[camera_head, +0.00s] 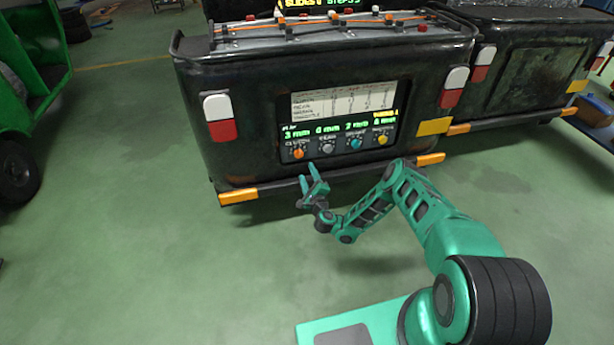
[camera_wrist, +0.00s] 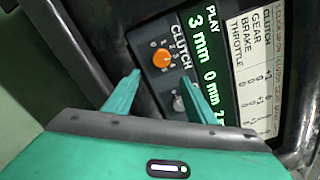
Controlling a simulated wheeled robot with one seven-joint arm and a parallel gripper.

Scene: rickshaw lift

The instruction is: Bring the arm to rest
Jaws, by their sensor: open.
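My green arm reaches forward from the lower right in the head view, bent at its joints. My gripper (camera_head: 312,169) is open and empty, a little in front of the panel's lower left part. In the wrist view my gripper's two green fingers (camera_wrist: 165,85) are apart, with the orange clutch knob (camera_wrist: 161,58) and a grey knob (camera_wrist: 179,103) seen past and between them. The fingers appear apart from the knobs. In the head view the orange knob (camera_head: 299,153) is just above the gripper.
The panel (camera_head: 340,132) is set in a black vehicle body (camera_head: 245,90) with orange bumper strips (camera_head: 238,196) along its lower edge. A teal knob (camera_head: 355,143) and a yellow knob (camera_head: 382,139) sit farther right. A green vehicle (camera_head: 25,90) stands at left. The green floor (camera_head: 130,250) is clear.

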